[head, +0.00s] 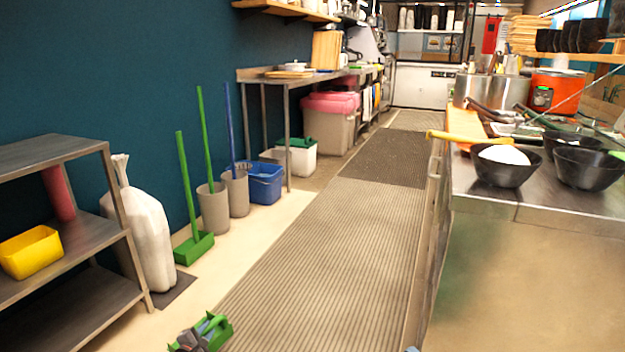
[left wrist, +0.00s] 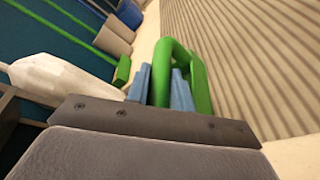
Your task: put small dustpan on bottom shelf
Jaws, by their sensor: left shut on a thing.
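The small dustpan (head: 219,325) is green and shows at the bottom of the head view, low over the floor. My left gripper (head: 206,334) is shut on it. In the left wrist view the blue finger pads of my left gripper (left wrist: 165,88) close around one side of the dustpan's green looped handle (left wrist: 200,80). A small bluish tip (head: 412,349) at the bottom edge may be my right gripper.
A yellow bin (head: 31,252) and a red cylinder (head: 59,193) stand on the middle shelf. A white sack (head: 148,235) and a long-handled green tool (head: 194,247) stand beside the unit. A counter (head: 540,200) fills the right. The ribbed mat (head: 320,260) is clear.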

